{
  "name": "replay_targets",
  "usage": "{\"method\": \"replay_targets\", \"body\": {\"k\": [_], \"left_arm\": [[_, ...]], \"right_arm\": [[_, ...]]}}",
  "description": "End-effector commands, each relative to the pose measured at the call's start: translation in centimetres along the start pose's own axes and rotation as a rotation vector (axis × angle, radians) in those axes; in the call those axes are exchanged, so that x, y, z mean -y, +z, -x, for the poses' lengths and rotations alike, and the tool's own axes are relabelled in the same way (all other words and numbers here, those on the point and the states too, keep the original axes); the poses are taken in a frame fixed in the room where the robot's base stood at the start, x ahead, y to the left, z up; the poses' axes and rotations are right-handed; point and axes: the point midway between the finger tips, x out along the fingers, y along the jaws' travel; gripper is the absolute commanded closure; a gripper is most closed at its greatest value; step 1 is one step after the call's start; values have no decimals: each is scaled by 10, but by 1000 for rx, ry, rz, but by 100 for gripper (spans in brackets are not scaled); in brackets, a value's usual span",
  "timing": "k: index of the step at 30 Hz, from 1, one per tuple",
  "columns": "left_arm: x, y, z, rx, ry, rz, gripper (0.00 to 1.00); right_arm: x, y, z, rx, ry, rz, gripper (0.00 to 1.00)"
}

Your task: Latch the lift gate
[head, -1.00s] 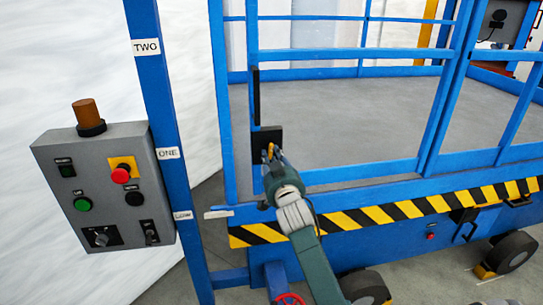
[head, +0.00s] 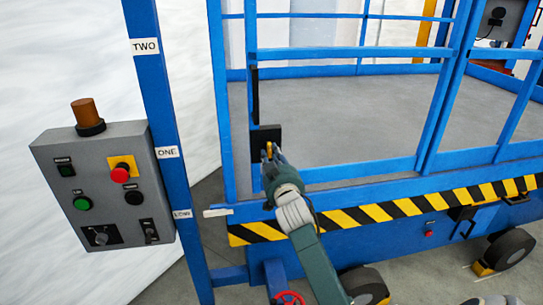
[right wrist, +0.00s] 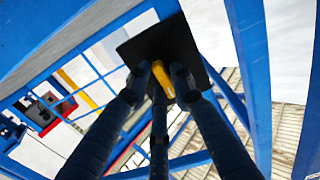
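The blue lift gate (head: 348,54) stands upright at the front of the platform. Its latch has a dark plate (head: 262,137) on the gate's left post and a small yellow handle (head: 268,150). My right gripper (head: 270,156) is at the handle. In the right wrist view the dark latch plate (right wrist: 160,42) fills the upper middle. The yellow handle (right wrist: 181,78) lies between the fingertips of my right gripper (right wrist: 160,84), which look closed around it. Fingers partly hide the handle. My left gripper is not in view.
A grey control box (head: 104,187) with buttons hangs left on a blue post (head: 155,100) labelled TWO, ONE and LOW. A black-yellow striped edge (head: 380,214) runs along the platform front. Wheels (head: 512,250) stand below. The platform floor (head: 340,110) is bare.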

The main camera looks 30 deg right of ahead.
Motion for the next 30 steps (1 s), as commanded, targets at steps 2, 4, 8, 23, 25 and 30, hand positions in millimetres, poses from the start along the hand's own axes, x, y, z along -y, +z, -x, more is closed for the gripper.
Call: {"method": "replay_targets", "body": {"k": [2, 4, 8, 23, 25, 30], "left_arm": [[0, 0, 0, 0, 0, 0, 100], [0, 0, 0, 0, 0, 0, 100], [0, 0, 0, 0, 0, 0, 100], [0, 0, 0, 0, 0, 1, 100], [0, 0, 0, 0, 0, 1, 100], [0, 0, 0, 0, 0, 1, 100]], "right_arm": [[-2, 0, 0, 1, 3, 2, 62], [-1, 0, 0, 1, 2, 1, 62], [-1, 0, 0, 0, 1, 0, 62], [-1, 1, 65, 1, 1, -1, 62], [-1, 2, 80, 2, 1, -3, 62], [-2, 2, 107, 2, 2, -1, 62]]}}
